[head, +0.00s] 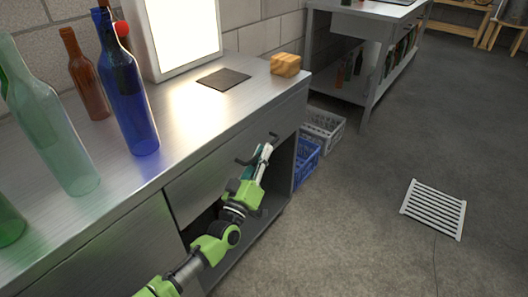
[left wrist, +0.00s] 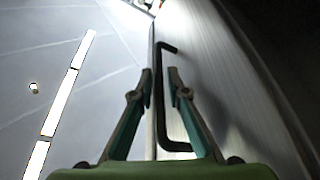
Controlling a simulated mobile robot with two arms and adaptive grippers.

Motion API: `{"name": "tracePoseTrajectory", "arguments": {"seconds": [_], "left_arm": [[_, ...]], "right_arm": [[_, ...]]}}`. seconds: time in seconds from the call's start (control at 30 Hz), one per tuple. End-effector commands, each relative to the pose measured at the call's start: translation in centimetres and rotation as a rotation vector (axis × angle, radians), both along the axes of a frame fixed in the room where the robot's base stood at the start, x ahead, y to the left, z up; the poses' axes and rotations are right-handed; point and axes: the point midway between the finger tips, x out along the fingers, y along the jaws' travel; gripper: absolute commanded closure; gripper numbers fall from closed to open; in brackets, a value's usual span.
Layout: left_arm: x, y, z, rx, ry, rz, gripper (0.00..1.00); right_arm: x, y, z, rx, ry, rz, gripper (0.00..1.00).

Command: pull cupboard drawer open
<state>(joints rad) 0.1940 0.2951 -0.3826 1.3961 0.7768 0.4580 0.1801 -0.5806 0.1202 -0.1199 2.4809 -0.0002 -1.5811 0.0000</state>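The cupboard drawer (head: 212,172) is a brushed metal front under the counter top, and it looks shut, flush with the cupboard. Its dark bar handle (head: 242,162) is partly hidden behind my left gripper (head: 264,153) in the head view. In the left wrist view the handle (left wrist: 160,112) stands out from the drawer front (left wrist: 208,60), with its bar running between the two fingers of my left gripper (left wrist: 160,74). The fingers are apart, one on each side of the bar, with a gap visible on both sides. My right gripper is in neither view.
The cupboard top (head: 205,125) bears a blue bottle (head: 128,100), a pale green bottle (head: 50,125), a brown bottle (head: 85,75), a dark mat (head: 223,79) and a yellowish block (head: 285,65). A blue crate (head: 306,160) and grey crate (head: 323,128) stand beyond it. A floor grate (head: 434,209) lies right; surrounding floor is clear.

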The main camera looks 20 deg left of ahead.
Motion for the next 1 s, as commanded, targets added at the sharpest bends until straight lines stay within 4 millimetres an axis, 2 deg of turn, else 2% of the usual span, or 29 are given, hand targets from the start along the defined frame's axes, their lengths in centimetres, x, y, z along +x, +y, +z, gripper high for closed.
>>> {"name": "tracePoseTrajectory", "arguments": {"seconds": [0.17,0.43,0.47,0.5,0.53,1.0], "left_arm": [[1.17,-0.16,0.38,0.001,0.0,-0.001,0.85],[1.29,-0.18,0.41,0.001,0.002,-0.001,0.85],[1.29,-0.18,0.41,0.001,0.002,-0.001,0.87],[1.28,-0.17,0.4,0.001,0.002,-0.001,0.98],[1.28,-0.17,0.4,0.001,0.002,-0.001,1.0],[0.97,-0.96,0.45,-0.003,0.002,-0.001,1.0]], "right_arm": [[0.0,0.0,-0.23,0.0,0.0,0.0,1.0],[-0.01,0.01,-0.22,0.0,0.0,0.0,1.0],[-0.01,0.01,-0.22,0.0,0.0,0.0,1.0],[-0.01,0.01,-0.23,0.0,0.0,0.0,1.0],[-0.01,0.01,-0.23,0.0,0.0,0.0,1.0],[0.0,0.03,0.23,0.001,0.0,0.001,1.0]]}}
